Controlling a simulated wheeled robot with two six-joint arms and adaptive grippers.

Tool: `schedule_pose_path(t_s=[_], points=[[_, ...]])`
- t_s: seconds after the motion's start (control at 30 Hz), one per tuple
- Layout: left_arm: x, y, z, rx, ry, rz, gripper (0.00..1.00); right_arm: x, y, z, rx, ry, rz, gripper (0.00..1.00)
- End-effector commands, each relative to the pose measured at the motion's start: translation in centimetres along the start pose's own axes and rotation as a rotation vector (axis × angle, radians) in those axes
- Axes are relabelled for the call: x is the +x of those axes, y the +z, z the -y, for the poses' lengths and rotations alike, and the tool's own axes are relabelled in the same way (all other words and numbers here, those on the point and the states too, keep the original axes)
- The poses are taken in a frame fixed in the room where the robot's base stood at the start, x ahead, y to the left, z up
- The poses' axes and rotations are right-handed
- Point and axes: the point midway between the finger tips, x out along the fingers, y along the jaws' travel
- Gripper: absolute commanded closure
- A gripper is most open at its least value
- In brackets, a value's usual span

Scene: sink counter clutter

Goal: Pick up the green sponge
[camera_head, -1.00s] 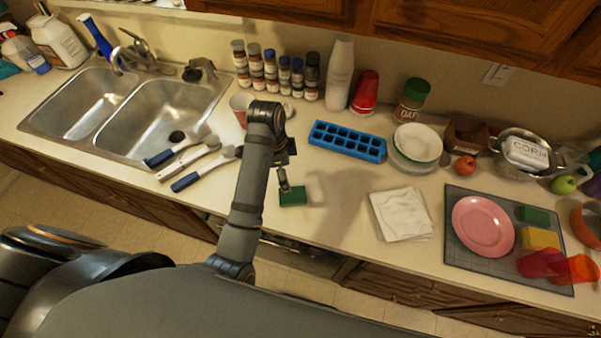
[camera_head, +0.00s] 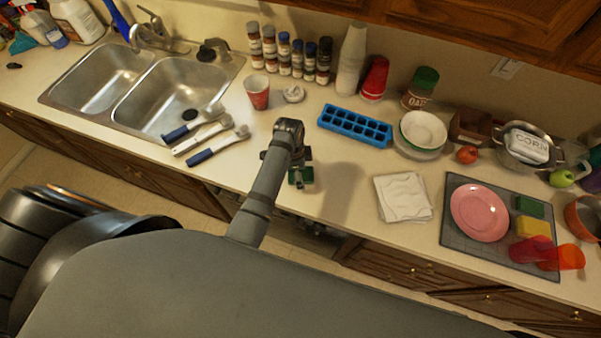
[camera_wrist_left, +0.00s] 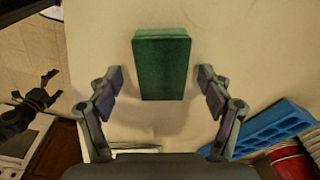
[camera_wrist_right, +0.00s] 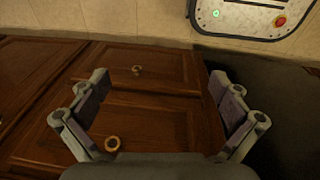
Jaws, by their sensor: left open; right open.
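A green sponge (camera_wrist_left: 162,68) lies on the counter, seen from above in the left wrist view. My left gripper (camera_head: 300,178) is low over the counter in the head view, with the sponge mostly hidden beneath it. In the left wrist view its open fingers stand on either side of the sponge's near part, with a gap on both sides. My right gripper (camera_wrist_right: 158,82) is open and empty, facing wooden cabinet fronts. It is not seen in the head view.
A second green sponge (camera_head: 530,207) and a yellow sponge (camera_head: 533,227) lie on the grey mat (camera_head: 462,237) beside a pink plate (camera_head: 480,213). A blue ice tray (camera_head: 355,127) stands behind my left gripper, a white cloth (camera_head: 403,197) to its right, brushes (camera_head: 217,145) to its left.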

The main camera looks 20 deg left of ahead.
Motion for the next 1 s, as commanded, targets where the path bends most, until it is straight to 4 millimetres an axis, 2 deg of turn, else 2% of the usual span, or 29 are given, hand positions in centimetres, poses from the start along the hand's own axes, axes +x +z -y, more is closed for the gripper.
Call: schedule_pose_path(t_s=[0.1, 0.2, 0.53, 1.0], points=[[0.5, 0.0, 0.0, 0.0, -0.001, 0.0, 0.21, -0.2, 2.4, 0.0, -0.002, -0.001, 0.037, 0.01], [0.5, 0.0, 0.0, 0.0, -0.001, -0.001, 0.21, -0.2, 3.2, 0.0, -0.002, -0.001, 0.049, 0.01], [0.7, 0.0, 0.0, -0.001, -0.001, 0.0, 0.21, -0.1, 1.1, -0.3, -0.002, 0.003, 0.017, 0.01], [1.0, 0.1, 0.0, -0.001, -0.001, -0.001, 0.22, -0.1, 1.5, -0.5, -0.004, 0.006, 0.023, 0.01]])
